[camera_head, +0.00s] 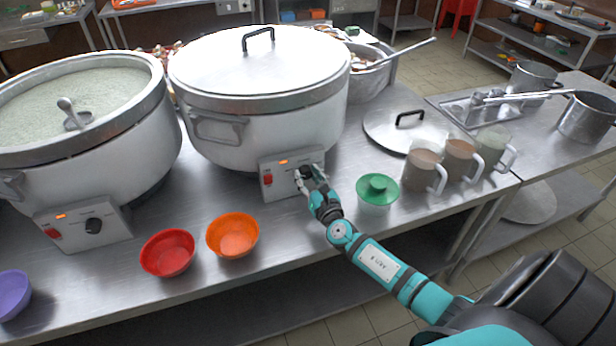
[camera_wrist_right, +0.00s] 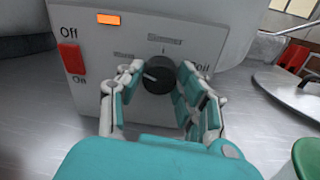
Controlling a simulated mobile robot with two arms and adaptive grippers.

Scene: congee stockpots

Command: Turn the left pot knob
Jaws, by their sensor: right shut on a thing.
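My right gripper (camera_head: 309,180) is at the control box of the covered right-hand pot (camera_head: 262,105). Its fingers are shut on that box's black knob (camera_wrist_right: 158,80), one on each side, in the wrist view. The knob's white pointer faces left, toward faint lettering. The box's lamp (camera_wrist_right: 109,18) is lit orange, and a red switch (camera_wrist_right: 72,58) sits between "Off" and "On". The open left pot (camera_head: 80,125), full of pale congee with a ladle in it, has its own black knob (camera_head: 93,225) beside a lit lamp. No gripper is at that knob. My left gripper is not in view.
A red bowl (camera_head: 167,253) and an orange bowl (camera_head: 233,235) stand near the table's front edge. Several handled jugs (camera_head: 424,170) and a loose pot lid (camera_head: 392,132) are farther right.

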